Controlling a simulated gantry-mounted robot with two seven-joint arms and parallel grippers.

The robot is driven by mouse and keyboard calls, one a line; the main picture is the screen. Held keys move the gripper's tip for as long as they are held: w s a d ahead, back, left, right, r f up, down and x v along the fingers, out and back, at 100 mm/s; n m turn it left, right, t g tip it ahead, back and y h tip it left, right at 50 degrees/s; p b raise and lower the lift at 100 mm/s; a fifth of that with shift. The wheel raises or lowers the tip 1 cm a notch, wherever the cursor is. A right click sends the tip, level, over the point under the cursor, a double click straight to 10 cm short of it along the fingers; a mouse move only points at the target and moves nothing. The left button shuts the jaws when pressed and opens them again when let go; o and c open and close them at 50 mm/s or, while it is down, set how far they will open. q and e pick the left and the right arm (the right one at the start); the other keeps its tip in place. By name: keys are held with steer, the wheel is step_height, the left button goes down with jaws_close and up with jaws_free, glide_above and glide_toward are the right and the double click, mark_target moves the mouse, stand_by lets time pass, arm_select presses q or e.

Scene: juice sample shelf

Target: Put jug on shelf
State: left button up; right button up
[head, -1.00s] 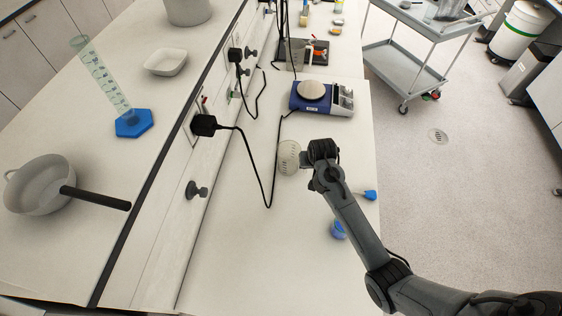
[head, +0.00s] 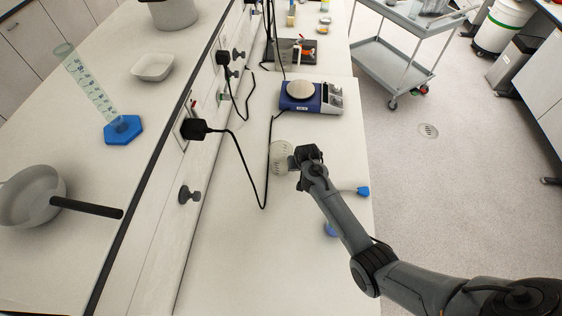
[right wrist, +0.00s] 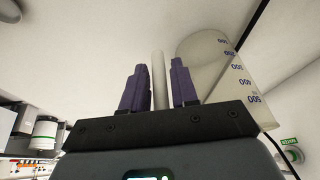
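The jug (head: 282,157) is pale and translucent and stands on the lower bench, left of my right gripper (head: 295,160) in the head view. In the right wrist view the jug (right wrist: 214,75) shows blue volume marks, and its upright handle (right wrist: 158,80) lies between the two purple fingers of my right gripper (right wrist: 159,80). Narrow gaps show on both sides of the handle, so the gripper is open around it. A raised white shelf (head: 130,190) runs along the left. My left gripper is not in view.
The shelf holds a blue-based measuring cylinder (head: 95,90), a white dish (head: 153,67) and a pan (head: 32,193) with a black handle. A plug (head: 195,129) and loose cable hang near the jug. A balance (head: 310,97) stands behind it. A blue-capped item (head: 362,191) lies by the arm.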

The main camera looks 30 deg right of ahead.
steer(key=shift+c, duration=0.2)
jaws_close()
steer(key=shift+r, duration=0.15)
